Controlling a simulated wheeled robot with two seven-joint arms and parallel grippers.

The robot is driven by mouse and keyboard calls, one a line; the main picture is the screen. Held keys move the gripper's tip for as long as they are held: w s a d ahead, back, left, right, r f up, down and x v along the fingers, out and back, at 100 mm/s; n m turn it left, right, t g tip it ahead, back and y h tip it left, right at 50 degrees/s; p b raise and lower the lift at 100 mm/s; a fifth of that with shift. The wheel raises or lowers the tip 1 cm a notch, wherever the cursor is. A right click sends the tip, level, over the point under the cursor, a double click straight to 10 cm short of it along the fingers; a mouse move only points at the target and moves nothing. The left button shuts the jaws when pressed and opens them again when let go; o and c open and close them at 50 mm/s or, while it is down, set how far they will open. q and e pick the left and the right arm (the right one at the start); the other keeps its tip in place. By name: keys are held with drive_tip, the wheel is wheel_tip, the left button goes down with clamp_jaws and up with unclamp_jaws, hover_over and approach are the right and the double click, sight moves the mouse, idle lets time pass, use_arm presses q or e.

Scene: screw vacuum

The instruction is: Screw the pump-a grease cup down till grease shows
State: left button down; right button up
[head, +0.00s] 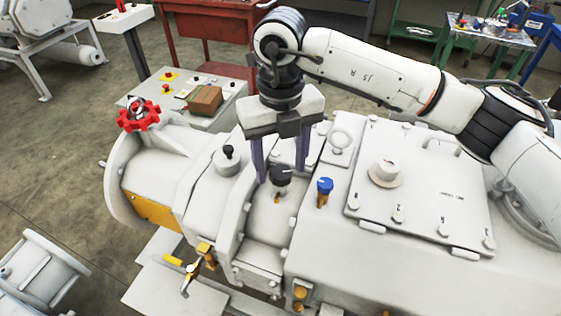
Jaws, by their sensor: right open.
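A black-capped cup (280,174) on a short brass stem stands upright on the grey pump housing. A similar blue-capped cup (324,186) with a brass body stands just to its right. No readable label shows which is pump-a's grease cup. My right gripper (281,177) points down over the black cap with its two purple fingers spread, one on each side of it. It is open, and whether a finger touches the cap cannot be told. No grease can be made out at this size. My left gripper is out of view.
A red handwheel (138,115) and a black-knobbed fitting (228,158) stand left of the cups. A brass valve (191,270) sits low in front. A bolted cover plate (430,195) lies right, under my arm. A control panel with a brown box (205,99) is behind.

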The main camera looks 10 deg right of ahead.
sight(280, 171)
wheel_tip(280, 171, up, 10)
drive_tip(key=shift+r+b, duration=0.15)
drive_tip(key=shift+b, duration=0.15)
idle(0.4)
